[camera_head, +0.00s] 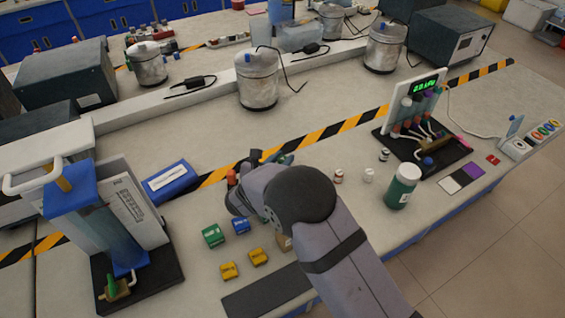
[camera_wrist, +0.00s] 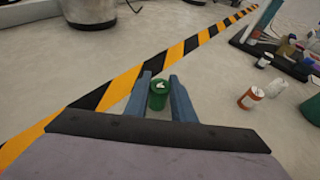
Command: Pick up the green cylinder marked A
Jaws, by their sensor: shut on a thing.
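The green cylinder (camera_wrist: 158,95) stands out in the wrist view, with a white mark on its top that is too small to read. My gripper (camera_wrist: 160,90) has one blue-grey finger on each side of it and is shut on it. Whether its underside touches the table is hidden. In the head view my gripper (camera_head: 270,157) is over the table near the striped tape, largely hidden behind my own arm. The cylinder is hard to make out there.
A large green bottle (camera_head: 403,188) and small jars (camera_head: 339,176) stand to the right. A metal canister (camera_head: 257,80) stands behind. Table between canister and striped tape is clear.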

